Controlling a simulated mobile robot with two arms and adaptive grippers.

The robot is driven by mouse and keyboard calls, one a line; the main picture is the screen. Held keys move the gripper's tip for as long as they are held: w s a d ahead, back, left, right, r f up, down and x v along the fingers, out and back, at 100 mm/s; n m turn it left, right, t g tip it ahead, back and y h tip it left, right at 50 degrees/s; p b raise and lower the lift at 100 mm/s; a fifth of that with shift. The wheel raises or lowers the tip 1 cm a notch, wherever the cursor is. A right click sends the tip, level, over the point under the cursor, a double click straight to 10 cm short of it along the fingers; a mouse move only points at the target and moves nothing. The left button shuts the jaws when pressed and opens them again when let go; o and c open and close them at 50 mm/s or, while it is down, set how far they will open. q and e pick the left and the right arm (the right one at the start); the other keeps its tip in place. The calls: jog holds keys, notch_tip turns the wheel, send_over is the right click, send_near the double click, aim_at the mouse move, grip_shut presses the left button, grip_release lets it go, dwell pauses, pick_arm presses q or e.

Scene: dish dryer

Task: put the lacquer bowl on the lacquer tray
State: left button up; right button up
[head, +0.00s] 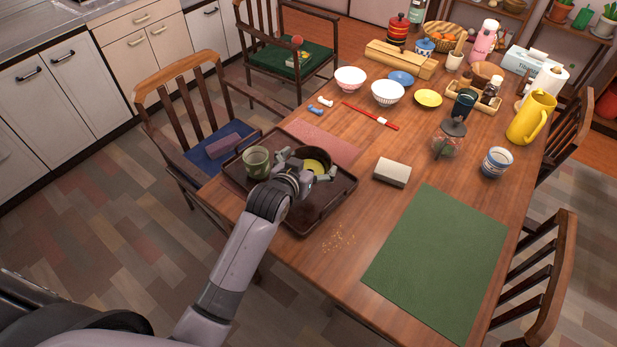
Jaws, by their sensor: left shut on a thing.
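The lacquer tray (325,199) is dark brown and lies at the table's near left corner. The lacquer bowl (318,157) is dark, with yellow showing inside it, and is over the tray's far right part. My left gripper (306,165) is shut on the bowl, its fingers at the bowl's near side. The gripper hides part of the bowl and its underside, so I cannot tell whether it touches the tray. A green cup (257,161) stands on the tray left of the bowl. My right gripper is not in view.
A pink mat (327,142) lies just beyond the tray. A grey-beige block (392,172), crumbs (339,238) and a green mat (437,262) lie to the right. A glass jar (449,142), bowls and a yellow pitcher (532,117) stand farther back. A chair (205,110) is close on the left.

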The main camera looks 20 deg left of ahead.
pick_arm(q)
jog(key=shift+f, duration=2.75)
jog(key=o, duration=0.9)
jog(key=shift+f, duration=0.15)
jog(key=shift+s+r, duration=0.15)
jog(key=shift+r, duration=0.1)
jog(key=v, duration=1.1)
jog(key=shift+s+r, duration=0.15)
jog(key=shift+s, duration=0.15)
